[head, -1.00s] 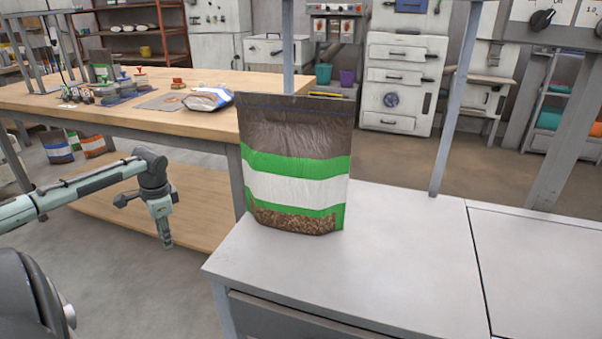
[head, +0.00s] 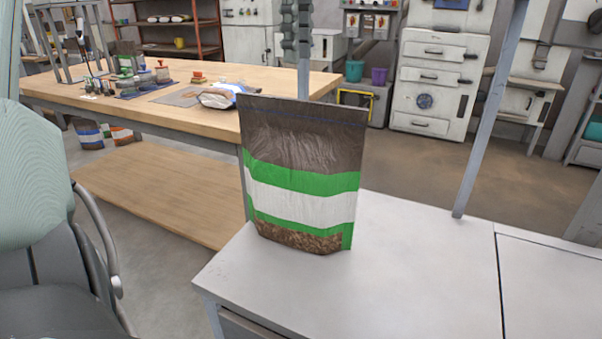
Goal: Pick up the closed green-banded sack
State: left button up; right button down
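The green-banded sack (head: 300,175) stands upright near the left corner of the light grey table. It is dark brown above, with green and white bands and brown pellets showing at the bottom. A thin blue line runs along its flat, closed-looking top edge. My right gripper is not in view.
The grey table (head: 420,255) is clear to the right of the sack. Upright posts (head: 490,110) rise by its back edge. A wooden bench (head: 150,112) behind holds a white-and-blue bag (head: 217,98) and small items. Cabinets (head: 437,80) stand farther back.

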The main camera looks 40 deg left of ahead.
pick_arm(q)
notch_tip(320, 180, down, 8)
jog(key=shift+a+f, duration=0.1)
jog(key=shift+a, duration=0.05)
grip_shut()
dwell(0.4)
jog(key=shift+w, duration=0.1)
